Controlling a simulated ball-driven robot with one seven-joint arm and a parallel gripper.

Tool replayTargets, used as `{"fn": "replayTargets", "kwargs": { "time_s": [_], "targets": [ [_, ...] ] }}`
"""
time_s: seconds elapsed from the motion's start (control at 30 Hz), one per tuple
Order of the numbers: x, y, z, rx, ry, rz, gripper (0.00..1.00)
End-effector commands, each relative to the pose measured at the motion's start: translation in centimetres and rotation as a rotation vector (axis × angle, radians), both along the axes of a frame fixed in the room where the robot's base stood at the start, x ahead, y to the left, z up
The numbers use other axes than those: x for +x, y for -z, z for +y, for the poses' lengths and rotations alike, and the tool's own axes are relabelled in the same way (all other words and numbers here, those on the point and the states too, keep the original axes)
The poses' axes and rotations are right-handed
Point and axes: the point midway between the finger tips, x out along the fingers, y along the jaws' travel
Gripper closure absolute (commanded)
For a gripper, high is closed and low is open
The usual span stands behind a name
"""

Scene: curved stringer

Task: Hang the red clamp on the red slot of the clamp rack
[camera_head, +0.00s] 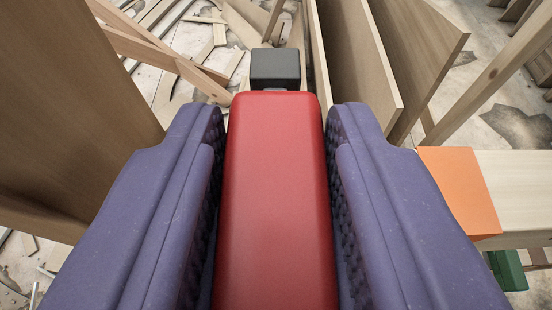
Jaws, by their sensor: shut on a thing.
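My gripper (275,125) has two purple padded fingers, one at each side of the picture's middle. It is shut on the red clamp (275,190), a long red block with rounded edges that runs from the bottom edge up to the middle. A black block (275,68) shows just beyond the clamp's far end and looks to be part of it. The clamp's near end and underside are hidden. An orange block or patch (458,190) sits at the right, with a green piece (507,270) below it. I cannot make out a red slot in this view.
A large wooden panel (70,110) fills the left side. Upright boards (360,60) stand behind and to the right of the clamp. A pale wooden beam (515,190) adjoins the orange patch. Scraps of wood (160,20) litter the pale floor.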

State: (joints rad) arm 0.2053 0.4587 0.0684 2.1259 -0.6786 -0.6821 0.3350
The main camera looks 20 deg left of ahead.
Motion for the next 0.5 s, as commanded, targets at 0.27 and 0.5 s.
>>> {"fn": "replayTargets", "kwargs": {
  "time_s": [0.27,0.5],
  "targets": [
    [0.0,1.1,0.0,0.001,0.000,-0.003,1.00],
    [0.0,1.5,0.0,0.001,0.000,-0.003,1.00]
  ]
}}
